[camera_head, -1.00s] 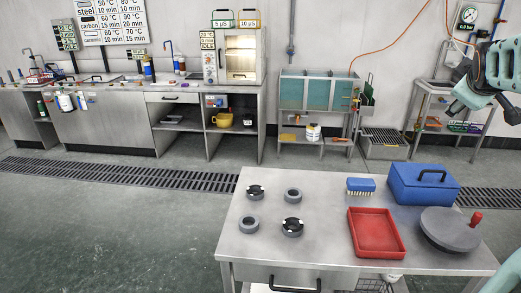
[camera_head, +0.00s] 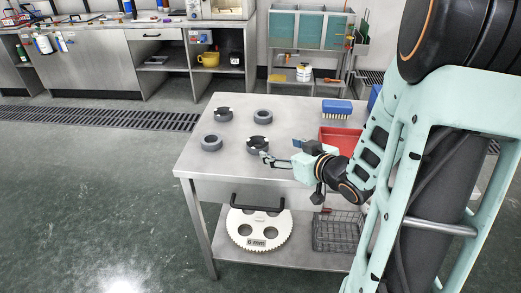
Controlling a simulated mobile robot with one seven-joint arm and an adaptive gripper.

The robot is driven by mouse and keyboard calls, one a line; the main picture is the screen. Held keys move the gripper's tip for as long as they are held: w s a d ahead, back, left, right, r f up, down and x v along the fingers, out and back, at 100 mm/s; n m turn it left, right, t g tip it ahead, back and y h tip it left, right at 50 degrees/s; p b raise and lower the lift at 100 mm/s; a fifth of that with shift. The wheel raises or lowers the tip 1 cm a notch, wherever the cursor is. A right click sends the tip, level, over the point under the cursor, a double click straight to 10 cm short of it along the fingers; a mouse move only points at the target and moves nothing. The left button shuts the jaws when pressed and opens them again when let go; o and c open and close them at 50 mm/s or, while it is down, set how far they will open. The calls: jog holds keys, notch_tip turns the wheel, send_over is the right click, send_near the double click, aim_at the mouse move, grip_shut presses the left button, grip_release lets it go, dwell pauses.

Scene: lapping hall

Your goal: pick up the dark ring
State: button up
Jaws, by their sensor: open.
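Several small rings sit on the steel table in two rows. Two have black tops with pale marks: the back left ring (camera_head: 223,114) and the front right ring (camera_head: 259,146). Two look plainer and greyer: the back right ring (camera_head: 263,116) and the front left ring (camera_head: 211,143). I cannot tell for certain which one the task calls dark. My gripper (camera_head: 281,151) is open and empty, reaching in from the right. One fingertip is close to the front right ring and overlaps its edge in the picture; contact cannot be told.
The steel table (camera_head: 192,163) has clear space around the rings. A red tray (camera_head: 343,138) is partly behind my arm, with a blue brush (camera_head: 337,107) behind it. A toothed white disc (camera_head: 259,247) and a wire basket (camera_head: 338,231) are on the lower shelf.

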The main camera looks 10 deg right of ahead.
aim_at(255, 141)
jog(key=x, duration=0.2)
jog(key=a+b+x, duration=0.1)
jog(key=x, duration=0.1)
jog(key=shift+f, duration=0.35)
jog(key=shift+a+b+x, duration=0.15)
jog(key=shift+b+x, duration=0.2)
jog(key=shift+x, duration=1.25)
jog(key=shift+a+b+x, duration=0.1)
jog(key=shift+b+x, duration=0.25)
jog(key=shift+x, duration=1.2)
jog(key=shift+r, duration=0.2)
jog(key=shift+c, duration=0.3)
jog(key=c, duration=1.3)
jog(key=shift+r, duration=0.1)
jog(key=shift+c, duration=0.2)
